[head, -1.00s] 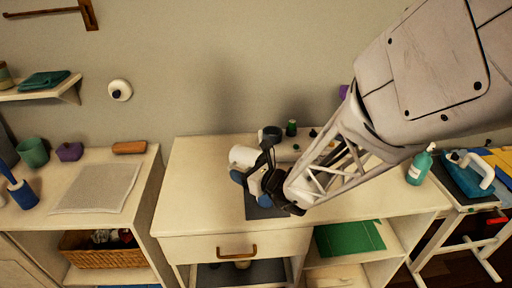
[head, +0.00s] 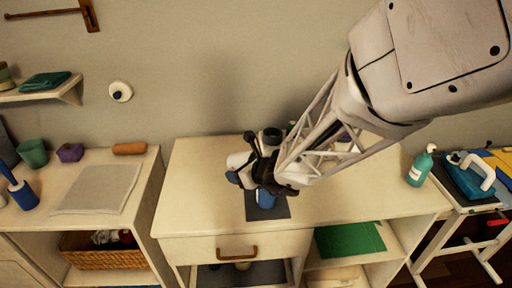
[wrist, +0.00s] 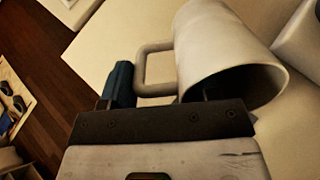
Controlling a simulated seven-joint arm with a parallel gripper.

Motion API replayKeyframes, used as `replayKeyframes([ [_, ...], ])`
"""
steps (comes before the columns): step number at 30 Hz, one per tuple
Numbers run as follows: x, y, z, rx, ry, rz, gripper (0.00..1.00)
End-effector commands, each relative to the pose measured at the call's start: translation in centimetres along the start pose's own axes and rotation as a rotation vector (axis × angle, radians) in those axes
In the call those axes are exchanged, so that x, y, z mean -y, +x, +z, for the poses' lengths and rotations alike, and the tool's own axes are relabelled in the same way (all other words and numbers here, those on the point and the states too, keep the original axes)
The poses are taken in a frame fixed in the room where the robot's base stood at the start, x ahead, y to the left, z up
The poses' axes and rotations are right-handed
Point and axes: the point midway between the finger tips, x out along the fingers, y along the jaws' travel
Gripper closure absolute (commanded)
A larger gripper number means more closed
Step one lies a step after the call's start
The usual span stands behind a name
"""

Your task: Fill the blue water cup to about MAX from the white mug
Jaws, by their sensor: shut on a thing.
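The white mug (head: 238,160) is held above the dresser top in the head view, partly hidden by my gripper (head: 258,178). In the wrist view the white mug (wrist: 212,45) is large and close, with its handle (wrist: 152,68) towards the gripper and its open rim facing lower right. Its contents do not show.
A dark round container (head: 271,135) stands behind my gripper, near the wall. A teal pump bottle (head: 420,166) stands at the right end of the dresser top (head: 345,205). The front left of the top is clear. A grey cloth (head: 97,188) lies on the left cabinet.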

Motion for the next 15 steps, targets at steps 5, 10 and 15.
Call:
replayKeyframes([
  [5, 0.05, -0.09, 0.31, -0.042, -0.001, -0.002, 0.84],
  [10, 0.05, -0.10, 0.31, -0.040, -0.001, -0.002, 0.84],
  [15, 0.05, -0.10, 0.31, -0.040, -0.001, -0.002, 0.84],
])
